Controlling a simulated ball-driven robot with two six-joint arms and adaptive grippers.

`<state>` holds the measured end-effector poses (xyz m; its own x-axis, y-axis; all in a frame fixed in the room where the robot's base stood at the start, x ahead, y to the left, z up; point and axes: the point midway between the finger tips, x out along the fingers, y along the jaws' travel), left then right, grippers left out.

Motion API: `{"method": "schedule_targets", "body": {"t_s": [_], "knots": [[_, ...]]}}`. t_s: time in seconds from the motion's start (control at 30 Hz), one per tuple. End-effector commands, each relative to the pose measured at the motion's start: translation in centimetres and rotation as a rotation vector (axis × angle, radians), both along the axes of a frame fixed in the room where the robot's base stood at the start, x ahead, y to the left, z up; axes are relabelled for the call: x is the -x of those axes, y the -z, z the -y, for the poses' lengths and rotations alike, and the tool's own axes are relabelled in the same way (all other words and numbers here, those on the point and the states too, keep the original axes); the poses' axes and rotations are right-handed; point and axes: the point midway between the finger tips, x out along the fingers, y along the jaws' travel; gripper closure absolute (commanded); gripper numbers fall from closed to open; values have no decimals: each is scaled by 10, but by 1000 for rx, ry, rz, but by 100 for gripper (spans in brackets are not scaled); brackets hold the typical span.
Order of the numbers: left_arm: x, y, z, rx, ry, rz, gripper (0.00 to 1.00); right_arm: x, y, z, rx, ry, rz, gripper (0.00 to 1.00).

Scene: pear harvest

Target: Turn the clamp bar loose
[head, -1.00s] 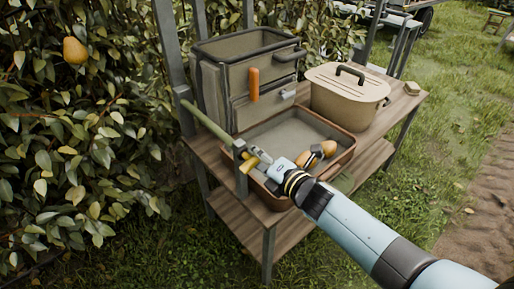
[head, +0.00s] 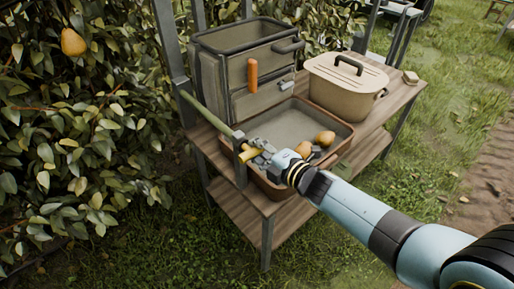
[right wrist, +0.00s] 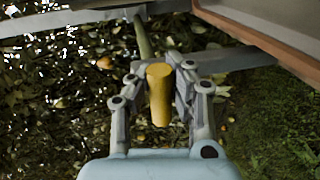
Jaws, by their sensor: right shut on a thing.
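The yellow clamp bar (head: 250,155) sticks out at the dark clamp post (head: 239,146) on the front left corner of the bench. My right gripper (head: 262,152) reaches it from the right. In the right wrist view the clamp bar (right wrist: 159,95) stands between the two fingers of my right gripper (right wrist: 158,78), which is shut on it. A green pole (head: 207,112) runs from the clamp to the bench's back left upright, and it also shows in the right wrist view (right wrist: 144,38). My left gripper is out of view.
A brown-rimmed tray (head: 338,150) on the bench (head: 385,112) holds two pears (head: 325,138). A grey-green bag-like container (head: 215,85) and a lidded tan box (head: 345,88) stand behind it. A pear (head: 73,41) hangs in the hedge at left.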

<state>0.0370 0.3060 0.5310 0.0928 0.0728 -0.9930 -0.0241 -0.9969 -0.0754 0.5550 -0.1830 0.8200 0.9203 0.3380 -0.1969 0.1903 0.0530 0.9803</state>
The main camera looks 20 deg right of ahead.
Motion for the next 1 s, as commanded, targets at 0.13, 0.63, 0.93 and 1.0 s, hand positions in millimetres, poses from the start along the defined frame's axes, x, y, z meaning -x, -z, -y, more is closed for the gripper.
{"method": "schedule_targets", "body": {"t_s": [0.13, 0.63, 0.93, 1.0], "knots": [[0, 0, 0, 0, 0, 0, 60, 1, 0, 0, -3, 1, -1, 100], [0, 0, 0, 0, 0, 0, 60, 0, 0, 0, 0, 0, 0, 52], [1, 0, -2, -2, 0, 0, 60, 19, -2, 7, 3, 1, -1, 52], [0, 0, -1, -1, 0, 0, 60, 30, -5, 11, 4, 0, -1, 52]]}}
